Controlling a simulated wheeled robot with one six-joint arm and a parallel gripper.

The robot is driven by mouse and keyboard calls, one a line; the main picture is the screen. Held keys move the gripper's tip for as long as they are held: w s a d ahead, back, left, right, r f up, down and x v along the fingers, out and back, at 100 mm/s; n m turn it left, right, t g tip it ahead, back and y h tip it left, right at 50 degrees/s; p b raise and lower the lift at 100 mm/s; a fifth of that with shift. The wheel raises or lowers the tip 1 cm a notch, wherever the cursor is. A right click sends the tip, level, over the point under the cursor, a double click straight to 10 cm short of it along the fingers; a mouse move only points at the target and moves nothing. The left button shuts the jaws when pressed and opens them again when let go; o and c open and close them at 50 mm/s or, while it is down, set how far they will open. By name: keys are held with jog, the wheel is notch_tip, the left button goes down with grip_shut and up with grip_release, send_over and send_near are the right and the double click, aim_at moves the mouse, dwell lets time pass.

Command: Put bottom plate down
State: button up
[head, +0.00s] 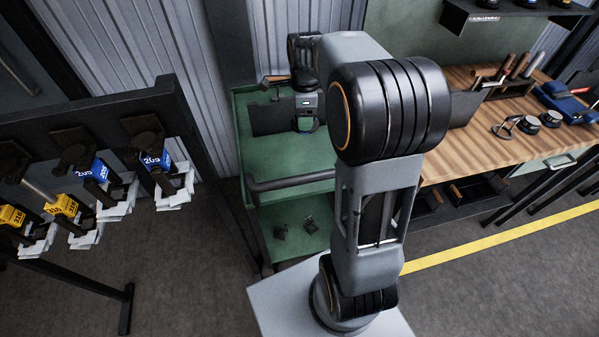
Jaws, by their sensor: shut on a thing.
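My gripper (306,121) is small in the head view, low over the green cart's top at the back centre. It is shut on the bottom plate, a dark flat piece (269,120) that shows mostly to the left of my wrist. The plate lies close over the cart top (244,99). I cannot tell whether it touches the surface. The fingertips and their grip on the plate are hidden by my wrist.
The cart has a raised dark handle (292,181) in front and a lower shelf (289,246) with small dark parts. A wooden workbench (468,143) with tools stands to the right. A dark rack (95,107) with blue and yellow tagged items stands to the left.

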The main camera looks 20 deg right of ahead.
jog(key=b, duration=0.8)
send_over(302, 169)
notch_tip(302, 169, down, 10)
jog(key=shift+w+d+f+b, duration=0.1)
jog(key=shift+f+b, duration=0.7)
jog(key=shift+f, duration=4.2)
jog(key=o, duration=1.1)
jog(key=shift+f, duration=0.15)
notch_tip(302, 169, up, 12)
jog(key=p, duration=0.1)
jog(key=shift+r+p, duration=0.25)
jog(key=shift+p, duration=0.1)
